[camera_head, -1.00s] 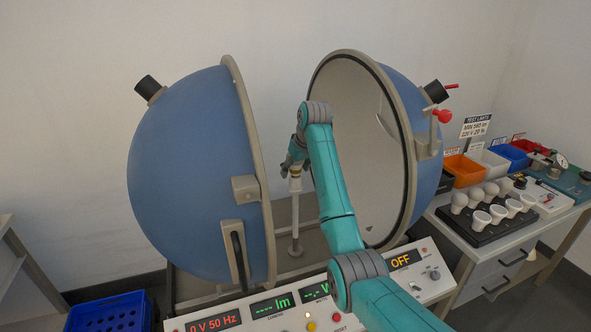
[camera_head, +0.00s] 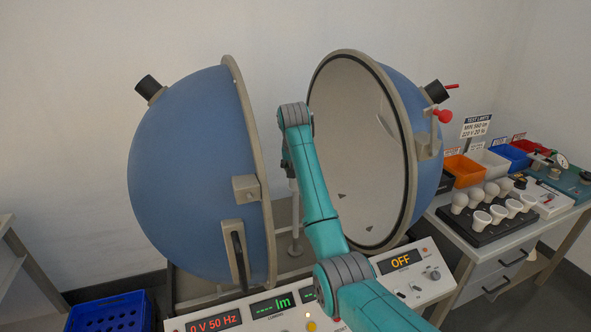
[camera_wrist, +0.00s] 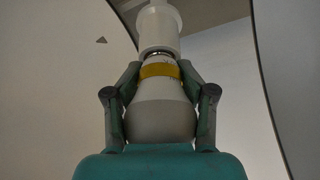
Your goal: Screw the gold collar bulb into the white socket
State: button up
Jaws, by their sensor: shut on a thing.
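In the wrist view, my gripper (camera_wrist: 160,95) is shut on the gold collar bulb (camera_wrist: 160,120), with a finger on each side of it. The bulb has a pale round body and a yellow-gold band. Its cap end meets the white socket (camera_wrist: 158,30), which sits on a post in line with it. A dark threaded ring shows between them; I cannot tell how far the bulb is in. In the head view, my arm hides the bulb, the socket and most of my gripper between the two sphere halves.
The blue left half-sphere (camera_head: 195,175) and the open right half-sphere (camera_head: 350,150) stand close on both sides of my arm. The control panel (camera_head: 245,318) is in front, reading OFF. A black tray (camera_head: 480,238) of bulbs and several coloured bins stand at right.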

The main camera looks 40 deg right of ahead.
jog(key=m+g+h, duration=0.1)
jog(key=m, duration=0.2)
jog(key=shift+d+m, duration=0.1)
jog(key=shift+m, duration=0.3)
jog(key=m+g, duration=0.2)
jog(key=m, duration=0.2)
jog(key=shift+s+h, duration=0.1)
jog(key=shift+h, duration=0.3)
jog(key=m, duration=0.2)
jog(key=m+g, duration=0.1)
jog(key=m, duration=0.1)
jog(key=shift+m+g, duration=0.3)
jog(key=m, duration=0.1)
jog(key=m+g, duration=0.1)
jog(key=m, duration=0.1)
jog(key=shift+s+d+f+m+y, duration=0.1)
jog(key=shift+m+y, duration=0.2)
jog(key=o, duration=1.1)
jog(key=shift+o, duration=0.2)
